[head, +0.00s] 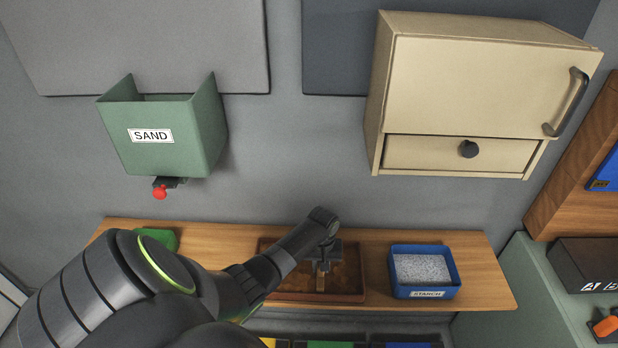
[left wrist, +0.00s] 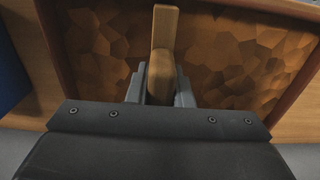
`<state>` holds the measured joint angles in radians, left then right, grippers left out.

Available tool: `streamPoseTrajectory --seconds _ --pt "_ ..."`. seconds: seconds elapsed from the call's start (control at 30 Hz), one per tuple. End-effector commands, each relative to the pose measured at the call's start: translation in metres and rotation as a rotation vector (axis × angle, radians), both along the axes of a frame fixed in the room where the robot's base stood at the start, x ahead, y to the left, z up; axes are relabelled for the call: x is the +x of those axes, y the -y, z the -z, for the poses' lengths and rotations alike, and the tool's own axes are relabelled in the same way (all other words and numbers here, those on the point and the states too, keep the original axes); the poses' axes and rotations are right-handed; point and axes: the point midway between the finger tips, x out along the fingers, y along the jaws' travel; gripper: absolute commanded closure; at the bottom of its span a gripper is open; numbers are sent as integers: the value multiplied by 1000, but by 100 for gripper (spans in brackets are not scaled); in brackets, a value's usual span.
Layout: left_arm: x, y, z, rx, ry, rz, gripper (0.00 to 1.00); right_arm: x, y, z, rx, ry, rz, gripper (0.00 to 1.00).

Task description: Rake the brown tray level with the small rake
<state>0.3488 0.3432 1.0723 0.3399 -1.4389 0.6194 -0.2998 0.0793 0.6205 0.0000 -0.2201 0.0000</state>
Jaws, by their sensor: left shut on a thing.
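The brown tray (head: 351,299) sits on the wooden shelf in the middle of the head view. Its brown fill, seen in the left wrist view (left wrist: 100,45), has an uneven, faceted look. My left gripper (head: 322,265) is over the tray, shut on the wooden handle of the small rake (left wrist: 165,30). In the left wrist view, the gripper (left wrist: 160,88) has a finger on each side of the handle. The rake's head is hidden, so I cannot tell whether it touches the fill. My right gripper is not in view.
A blue tray of white grains labelled STARCH (head: 427,294) stands right of the brown tray on the shelf (head: 480,275). A green object (head: 160,238) is at the left. A green SAND hopper (head: 165,150) and a beige cabinet (head: 470,85) hang above.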

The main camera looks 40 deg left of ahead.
Motion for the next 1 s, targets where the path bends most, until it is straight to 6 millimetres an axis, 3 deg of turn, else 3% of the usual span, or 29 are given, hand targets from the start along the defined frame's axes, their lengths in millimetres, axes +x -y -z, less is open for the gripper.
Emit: streamPoseTrajectory --seconds 0.83,0.9,1.0 --pt "66 78 4 -1 2 2 100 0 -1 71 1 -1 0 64" --pt "58 69 -5 2 -3 -2 100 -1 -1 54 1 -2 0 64" --pt "50 60 -5 2 -3 -2 100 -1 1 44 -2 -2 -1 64"
